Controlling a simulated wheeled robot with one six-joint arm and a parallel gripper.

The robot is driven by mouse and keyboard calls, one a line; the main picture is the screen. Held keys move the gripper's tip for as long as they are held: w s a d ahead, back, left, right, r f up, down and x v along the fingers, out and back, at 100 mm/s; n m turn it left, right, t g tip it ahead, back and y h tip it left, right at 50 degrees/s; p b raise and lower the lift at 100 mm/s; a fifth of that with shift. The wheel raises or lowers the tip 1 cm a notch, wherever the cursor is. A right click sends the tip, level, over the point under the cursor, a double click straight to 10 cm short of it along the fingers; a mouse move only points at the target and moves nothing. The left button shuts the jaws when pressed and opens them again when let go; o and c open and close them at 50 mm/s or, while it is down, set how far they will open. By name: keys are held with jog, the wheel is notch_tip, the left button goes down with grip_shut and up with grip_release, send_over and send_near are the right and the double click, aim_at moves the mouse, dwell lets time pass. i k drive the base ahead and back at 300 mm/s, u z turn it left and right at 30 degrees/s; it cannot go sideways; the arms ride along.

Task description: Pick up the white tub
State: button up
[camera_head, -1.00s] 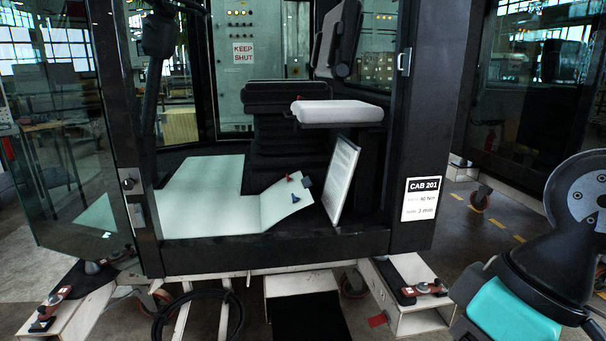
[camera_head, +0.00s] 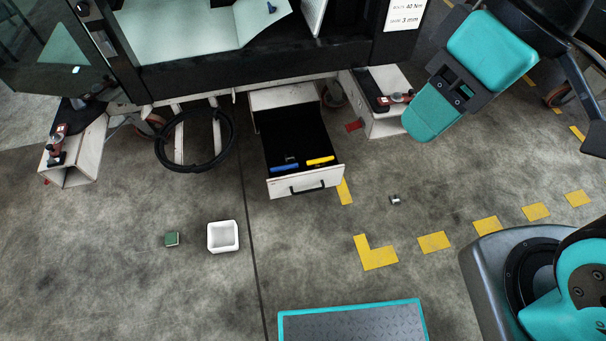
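The white tub (camera_head: 223,248) is a small square open-topped container. It stands upright on the concrete floor, left of the dark floor seam, and looks empty. The end of my arm, with my gripper (camera_head: 432,112), is at the upper right in teal and dark grey. It is well to the right of the tub and apart from it. From this angle I cannot make out a gap between its fingers. Nothing shows held in it.
An open drawer (camera_head: 305,187) holding blue and yellow items juts out under the cab. A teal-edged step (camera_head: 352,322) is at the bottom. A small metal piece (camera_head: 395,200) lies on the floor, with yellow markings around.

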aim_at(222, 236)
jog(key=z, duration=0.2)
jog(key=i, duration=1.3)
jog(key=u, duration=3.35)
